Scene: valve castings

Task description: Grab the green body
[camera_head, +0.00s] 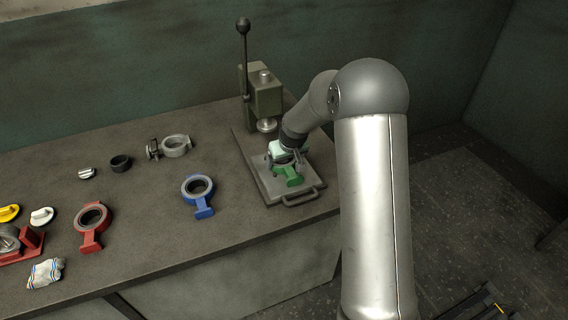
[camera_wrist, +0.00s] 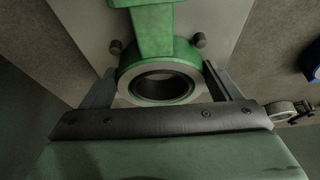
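The green body (camera_head: 289,176) sits on the press's base plate, under my gripper (camera_head: 286,157). In the wrist view its ring (camera_wrist: 160,85) lies between the two fingers of my gripper (camera_wrist: 163,82), and its green stem (camera_wrist: 153,30) points away from the palm. One finger is at each side of the ring, very close to it. I cannot tell whether they touch it or a thin gap is left. In the head view my arm and gripper hide part of the ring.
The press (camera_head: 262,95) with its upright lever stands just behind, and its plate (camera_head: 272,192) has a front handle. Left on the bench are a blue body (camera_head: 204,211), a red body (camera_head: 90,241), a grey ring (camera_head: 177,152), a black ring (camera_head: 120,167) and a rag (camera_head: 46,273).

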